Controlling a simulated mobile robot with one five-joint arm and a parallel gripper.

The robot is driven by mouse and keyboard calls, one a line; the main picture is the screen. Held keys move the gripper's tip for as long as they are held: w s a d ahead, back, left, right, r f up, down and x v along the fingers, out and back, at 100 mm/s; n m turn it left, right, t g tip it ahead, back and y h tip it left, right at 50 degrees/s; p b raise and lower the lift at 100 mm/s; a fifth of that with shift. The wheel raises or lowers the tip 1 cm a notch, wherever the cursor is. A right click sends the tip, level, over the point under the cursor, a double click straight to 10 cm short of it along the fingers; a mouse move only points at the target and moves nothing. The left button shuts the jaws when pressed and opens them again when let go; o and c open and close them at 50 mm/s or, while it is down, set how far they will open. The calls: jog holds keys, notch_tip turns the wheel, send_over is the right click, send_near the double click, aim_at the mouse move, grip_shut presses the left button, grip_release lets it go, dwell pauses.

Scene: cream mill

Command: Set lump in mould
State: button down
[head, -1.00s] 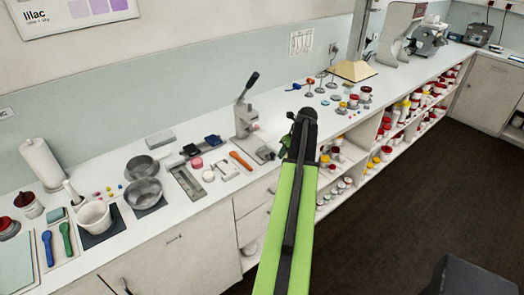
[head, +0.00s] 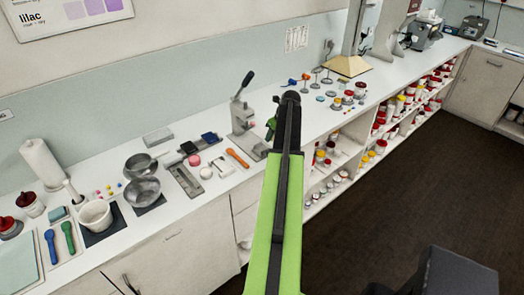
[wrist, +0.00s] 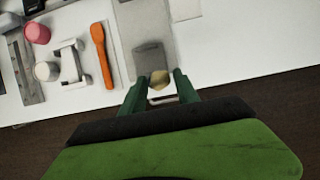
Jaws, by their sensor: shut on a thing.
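My gripper (wrist: 160,88) is shut on a small tan, rounded lump (wrist: 160,78), which shows between its two green fingertips in the wrist view. In the head view, my gripper (head: 271,128) is just right of the grey hand press (head: 242,125), over the counter's front side, and the lump cannot be made out. In the wrist view, a grey block on the press base (wrist: 148,28) lies just beyond the lump. I cannot tell whether this block is the mould, or whether it touches the lump.
An orange spatula (wrist: 102,55), a white bracket (wrist: 68,62), a white puck (wrist: 46,70) and a pink puck (wrist: 37,32) lie left of the press. Metal bowls (head: 143,191) stand further left. Several small stands and jars (head: 347,97) are at right.

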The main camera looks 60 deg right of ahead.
jog(key=b, duration=0.2)
send_over(260, 149)
jog(key=s, duration=0.2)
notch_tip(260, 149, down, 4)
jog(key=shift+w+a+r, duration=0.1)
jog(key=shift+w+r, duration=0.05)
jog(key=shift+r, duration=0.1)
jog(key=shift+w, duration=0.15)
notch_tip(260, 149, down, 4)
jog(key=b, duration=0.4)
jog(key=shift+f, duration=0.15)
jog(key=shift+r, duration=0.25)
jog(key=shift+f, duration=0.2)
jog(key=c, duration=0.9)
grip_release()
